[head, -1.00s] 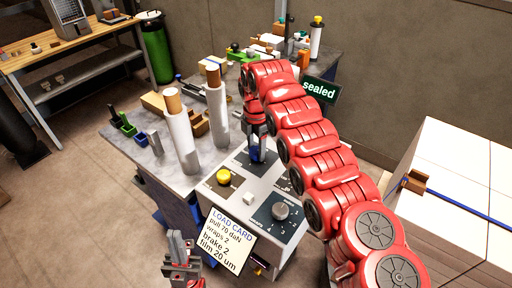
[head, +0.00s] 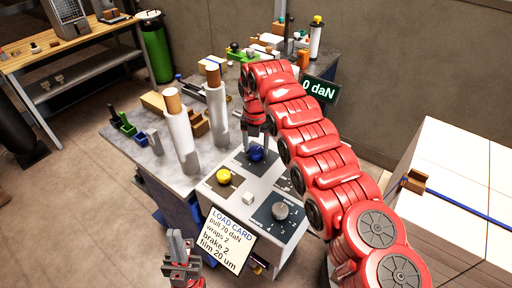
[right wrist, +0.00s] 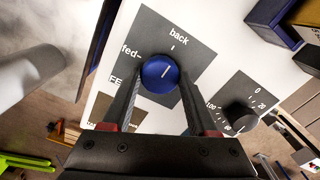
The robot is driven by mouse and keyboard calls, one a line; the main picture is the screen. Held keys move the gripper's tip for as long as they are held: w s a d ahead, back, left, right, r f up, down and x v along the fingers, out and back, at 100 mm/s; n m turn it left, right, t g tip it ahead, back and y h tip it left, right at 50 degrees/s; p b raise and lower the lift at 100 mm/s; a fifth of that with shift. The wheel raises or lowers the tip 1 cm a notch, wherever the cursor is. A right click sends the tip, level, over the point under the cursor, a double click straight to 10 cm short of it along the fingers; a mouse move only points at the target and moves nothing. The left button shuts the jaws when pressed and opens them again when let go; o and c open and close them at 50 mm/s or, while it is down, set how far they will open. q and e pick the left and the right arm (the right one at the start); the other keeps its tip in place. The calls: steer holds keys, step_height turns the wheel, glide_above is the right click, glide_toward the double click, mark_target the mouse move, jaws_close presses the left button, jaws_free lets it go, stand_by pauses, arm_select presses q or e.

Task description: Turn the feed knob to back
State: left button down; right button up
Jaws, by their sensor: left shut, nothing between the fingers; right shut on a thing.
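The feed knob is a blue round knob (head: 257,153) on a dark plate on the white machine panel. In the right wrist view the blue knob (right wrist: 160,72) lies between my fingertips. Its white pointer line tilts up and right, roughly toward the tick under "back"; "fed-" is printed to its left. My right gripper (head: 257,143) reaches down from above and is shut on the knob; its fingers (right wrist: 160,85) flank it.
A yellow button (head: 224,176), a white block (head: 248,199) and a numbered grey dial (head: 281,211) sit near the knob. The load card (head: 227,240) hangs in front. Two film rolls (head: 181,140) stand left. A dark sign (head: 320,90) reads "0 daN". A wrapped stack (head: 455,190) stands right.

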mark_target(255, 150)
steer(key=shift+w+r+n, duration=0.1)
steer(key=shift+n, duration=0.2)
steer(key=o, duration=1.4)
steer(key=shift+c, duration=0.2)
step_height(255, 150, up, 3)
steer(key=shift+a+f+b, duration=0.1)
steer(key=shift+b, duration=0.2)
step_height(255, 150, up, 4)
steer(key=shift+r+p, duration=0.15)
steer(key=shift+p, duration=1.05)
step_height(255, 150, up, 10)
steer(key=p, duration=1)
steer(key=shift+s, duration=0.2)
